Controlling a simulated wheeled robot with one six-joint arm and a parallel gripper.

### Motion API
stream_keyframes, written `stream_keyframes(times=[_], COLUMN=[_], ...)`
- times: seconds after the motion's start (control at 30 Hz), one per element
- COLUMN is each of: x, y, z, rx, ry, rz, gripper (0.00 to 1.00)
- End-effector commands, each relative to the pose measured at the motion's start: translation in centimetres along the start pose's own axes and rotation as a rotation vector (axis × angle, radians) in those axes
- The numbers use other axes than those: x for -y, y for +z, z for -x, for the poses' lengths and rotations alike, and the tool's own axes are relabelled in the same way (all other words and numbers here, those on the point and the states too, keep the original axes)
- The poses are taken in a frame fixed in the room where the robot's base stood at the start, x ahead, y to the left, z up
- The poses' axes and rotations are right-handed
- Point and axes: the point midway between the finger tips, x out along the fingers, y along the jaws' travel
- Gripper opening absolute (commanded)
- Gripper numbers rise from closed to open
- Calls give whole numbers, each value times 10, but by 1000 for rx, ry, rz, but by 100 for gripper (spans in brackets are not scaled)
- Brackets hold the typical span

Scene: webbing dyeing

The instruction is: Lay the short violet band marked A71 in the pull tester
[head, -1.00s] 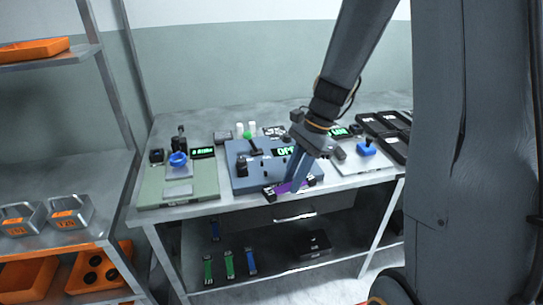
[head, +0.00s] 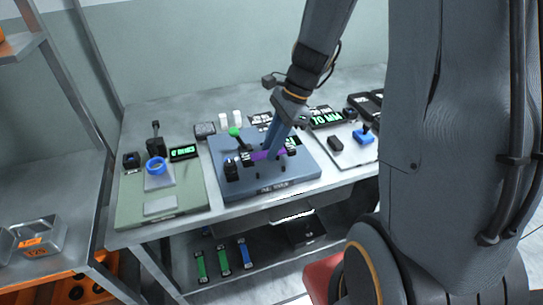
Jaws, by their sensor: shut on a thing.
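The short violet band (head: 258,156) is between the fingers of my gripper (head: 268,154), which is shut on it. The band lies crosswise over the blue-grey pull tester (head: 300,176), with a dark end piece at each side. I cannot tell whether it touches the tester or hangs just above it. The mark A71 is not readable here. The tester has a green-knobbed lever (head: 235,132) at its back left and a black post (head: 231,171) at its left. My gripper partly hides the tester's display.
Left of the tester is a green device (head: 133,201) with a blue ring (head: 156,166). To the right is a pale device with a blue part (head: 363,136) and a display (head: 326,117). Several green and blue bands (head: 222,260) lie on the lower shelf.

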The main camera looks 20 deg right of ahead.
Motion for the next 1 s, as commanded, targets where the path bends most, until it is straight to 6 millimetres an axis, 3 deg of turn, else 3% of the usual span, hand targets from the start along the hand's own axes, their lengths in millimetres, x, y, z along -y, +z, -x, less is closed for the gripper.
stream_keyframes(times=[0.33, 0.77, 0.8, 0.9, 1.0], x=[0, 0, 0, 0, 0], y=[-17, -20, -20, -20, -19], z=[-36, -42, -42, -42, -42], rx=[0, -1, -1, -1, -1], ry=[0, -2, -2, -2, -2], rz=[-5, -4, -4, -3, -3], gripper=[0, 0, 23, 40, 40])
